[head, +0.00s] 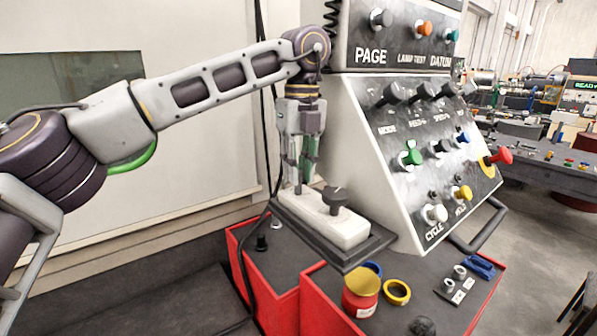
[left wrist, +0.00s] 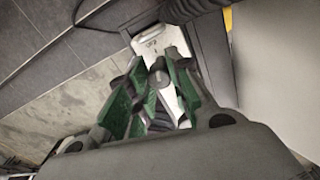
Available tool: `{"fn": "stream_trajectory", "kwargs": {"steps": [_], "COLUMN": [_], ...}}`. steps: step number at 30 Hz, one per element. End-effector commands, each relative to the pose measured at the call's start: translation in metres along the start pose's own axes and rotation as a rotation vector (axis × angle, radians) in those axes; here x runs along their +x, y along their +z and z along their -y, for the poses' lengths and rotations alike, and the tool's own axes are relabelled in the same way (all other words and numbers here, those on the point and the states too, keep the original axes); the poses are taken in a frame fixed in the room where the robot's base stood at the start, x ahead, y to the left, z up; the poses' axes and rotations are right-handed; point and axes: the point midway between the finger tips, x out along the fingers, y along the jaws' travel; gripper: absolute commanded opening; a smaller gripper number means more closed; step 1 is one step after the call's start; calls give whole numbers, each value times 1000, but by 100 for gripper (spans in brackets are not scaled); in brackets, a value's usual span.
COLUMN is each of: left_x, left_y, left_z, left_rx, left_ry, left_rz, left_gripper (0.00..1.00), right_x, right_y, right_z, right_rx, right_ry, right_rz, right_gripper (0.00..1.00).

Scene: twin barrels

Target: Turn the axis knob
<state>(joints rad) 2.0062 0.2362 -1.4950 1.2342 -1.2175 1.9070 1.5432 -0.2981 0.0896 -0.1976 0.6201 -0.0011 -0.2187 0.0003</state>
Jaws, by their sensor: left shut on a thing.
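A white pendant box (head: 347,231) lies on a dark pad at the foot of the control console. A black knob (head: 335,198) stands up on its right part in the head view. My left gripper (head: 300,187) points down over the box's far left part. Its green-padded fingers (left wrist: 160,92) are closed around a small dark knob (left wrist: 159,76) on the box, seen between them in the left wrist view and mostly hidden by them. White box top (left wrist: 165,42) shows beyond the fingers. No axis label is readable. My right gripper is not in view.
The sloped console (head: 385,150) with several knobs and buttons rises close to the right of my left gripper. A red stop button (head: 500,156) is on its right.

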Motion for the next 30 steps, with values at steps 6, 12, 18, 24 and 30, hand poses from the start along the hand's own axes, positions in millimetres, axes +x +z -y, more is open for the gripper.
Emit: {"fn": "stream_trajectory", "kwargs": {"steps": [6,12,18,24,30], "left_x": [0,0,0,-1,-1], "left_y": [0,0,0,0,0], "left_z": [0,0,0,0,0], "left_rx": [-161,-275,-339,-359,-360], "left_ry": [-1,-1,-1,-1,-1], "left_rz": [-7,-11,-14,-14,-14], "left_gripper": [0,0,0,0,0], "right_x": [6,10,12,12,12], "right_y": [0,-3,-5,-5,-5], "right_z": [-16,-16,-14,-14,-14], "right_rx": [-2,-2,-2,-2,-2], "right_ry": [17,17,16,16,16], "right_rz": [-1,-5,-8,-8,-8], "right_gripper": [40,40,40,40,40]}}
